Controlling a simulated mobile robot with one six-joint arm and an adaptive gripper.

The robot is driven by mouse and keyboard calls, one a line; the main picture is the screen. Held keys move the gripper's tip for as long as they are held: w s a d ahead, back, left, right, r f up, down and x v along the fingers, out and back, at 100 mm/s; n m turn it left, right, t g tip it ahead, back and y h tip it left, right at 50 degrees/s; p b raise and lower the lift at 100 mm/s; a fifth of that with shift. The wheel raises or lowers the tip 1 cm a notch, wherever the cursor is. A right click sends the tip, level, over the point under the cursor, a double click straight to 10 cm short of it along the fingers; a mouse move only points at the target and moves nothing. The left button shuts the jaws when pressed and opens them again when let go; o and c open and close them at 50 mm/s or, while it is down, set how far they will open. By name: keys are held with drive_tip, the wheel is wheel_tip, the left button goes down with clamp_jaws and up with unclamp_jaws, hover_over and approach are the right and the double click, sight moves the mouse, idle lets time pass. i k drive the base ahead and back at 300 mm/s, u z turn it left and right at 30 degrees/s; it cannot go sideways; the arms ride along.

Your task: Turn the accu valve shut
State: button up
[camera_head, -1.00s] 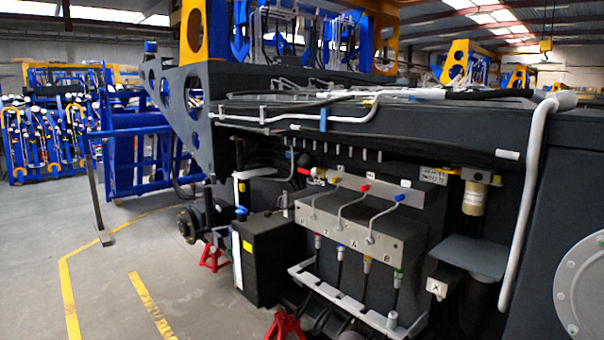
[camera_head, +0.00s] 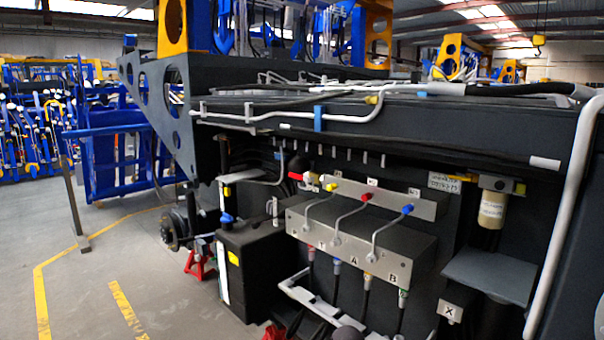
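No label naming the accu valve is readable in the head view. A small valve with a red handle (camera_head: 296,176) and a pale body (camera_head: 312,181) sits left of the upper grey strip on the chassis; I cannot tell for certain that it is the accu valve. The red handle points left, roughly level. Right of it, three bent levers with a yellow knob (camera_head: 332,187), a red knob (camera_head: 365,197) and a blue knob (camera_head: 407,209) rise from a grey manifold block (camera_head: 385,245). My gripper is not in view; nothing is seen touching the valve.
A black box (camera_head: 252,265) stands left below the valve. A grey shelf (camera_head: 490,276) and white pipe (camera_head: 565,215) are at the right. A white rail (camera_head: 305,300) with hoses juts out below the manifold. Red stands (camera_head: 200,265) are low left.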

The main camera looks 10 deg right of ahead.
sight(293, 175)
drive_tip(key=u, duration=0.05)
drive_tip(key=i, duration=1.1)
